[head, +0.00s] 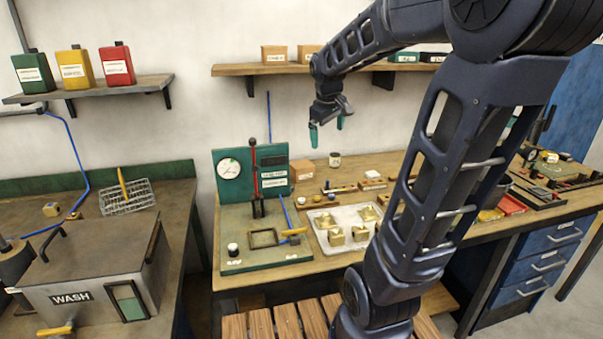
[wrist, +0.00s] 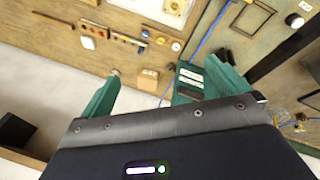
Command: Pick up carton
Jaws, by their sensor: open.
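A small brown carton (head: 301,171) stands on the wooden bench, just right of the green test stand. In the wrist view the carton (wrist: 148,80) lies between the two green fingers, beyond their tips and nearer the left one. Two similar brown cartons sit on the wall shelf, one at the left (head: 273,54) and one beside it (head: 309,53), partly covered by my arm. My gripper (head: 327,130) hangs above the back of the bench, higher than the bench carton and apart from it. Its green fingers (wrist: 167,74) are spread and empty.
The green test stand (head: 238,242) with gauge and red lever is left of the carton. A small jar (head: 335,159) stands to its right. A pale tray (head: 336,240) of brass parts lies in front. The wall shelf (head: 232,70) runs above the bench.

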